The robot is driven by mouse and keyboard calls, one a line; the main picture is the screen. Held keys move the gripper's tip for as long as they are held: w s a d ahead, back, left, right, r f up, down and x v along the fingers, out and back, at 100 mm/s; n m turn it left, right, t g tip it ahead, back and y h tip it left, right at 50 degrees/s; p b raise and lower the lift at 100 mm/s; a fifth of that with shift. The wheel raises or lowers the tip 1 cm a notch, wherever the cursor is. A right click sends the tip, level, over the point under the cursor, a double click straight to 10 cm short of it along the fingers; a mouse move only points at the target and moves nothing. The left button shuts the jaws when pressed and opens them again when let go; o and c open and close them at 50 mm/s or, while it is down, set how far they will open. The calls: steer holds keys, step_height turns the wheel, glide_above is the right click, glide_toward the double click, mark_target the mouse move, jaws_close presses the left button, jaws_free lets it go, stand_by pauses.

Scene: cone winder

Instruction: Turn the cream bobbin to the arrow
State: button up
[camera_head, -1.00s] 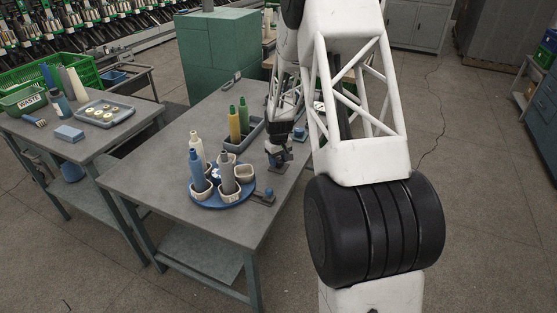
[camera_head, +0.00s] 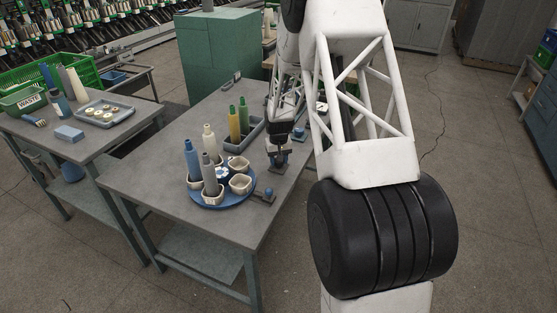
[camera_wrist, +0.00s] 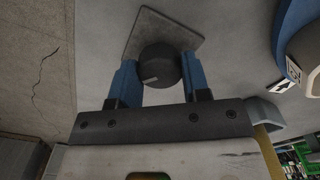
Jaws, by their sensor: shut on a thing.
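The cream bobbin (camera_head: 209,143) stands upright in a cup at the back of a round blue turntable (camera_head: 212,204). A blue bobbin (camera_head: 192,160) stands at its left and a grey bobbin (camera_head: 209,177) at its front. My gripper (camera_head: 278,160) is at the table's right side, apart from the turntable. In the wrist view, my gripper (camera_wrist: 158,80) is shut on a dark round knob (camera_wrist: 160,66) above a grey plate (camera_wrist: 150,28). A white tile with a black mark, perhaps the arrow (camera_wrist: 281,86), lies beside the blue turntable edge (camera_wrist: 288,22).
Empty cups (camera_head: 240,184) sit at the turntable's right. A grey tray (camera_head: 258,131) with green and yellow bobbins stands behind. The table's left part is clear. A side table (camera_head: 90,140) stands at left.

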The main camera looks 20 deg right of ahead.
steer(key=shift+m, duration=1.6)
steer(key=o, duration=0.9)
steer(key=shift+o, duration=0.2)
steer(key=shift+r, duration=0.1)
steer(key=shift+r, duration=3.8)
